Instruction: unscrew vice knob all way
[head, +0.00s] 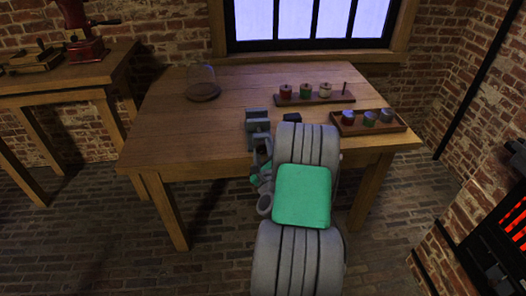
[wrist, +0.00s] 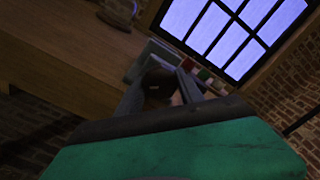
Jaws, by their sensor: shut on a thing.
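The grey vice (head: 258,122) is fixed at the front edge of the wooden table in the head view, and part of it shows in the wrist view (wrist: 150,52). My gripper (head: 262,157) is at the near side of the vice, below its jaws. In the wrist view, my gripper (wrist: 162,92) is shut on a dark round knob (wrist: 158,84) at the front of the vice. The knob is largely hidden by my gripper and arm in the head view. How far it is unscrewed cannot be told.
The wooden table (head: 160,125) holds a glass dome (head: 202,82) at back left, a rack of coloured spools (head: 315,98) and a tray of small jars (head: 368,122) at right. A brick stove (head: 480,235) stands at lower right.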

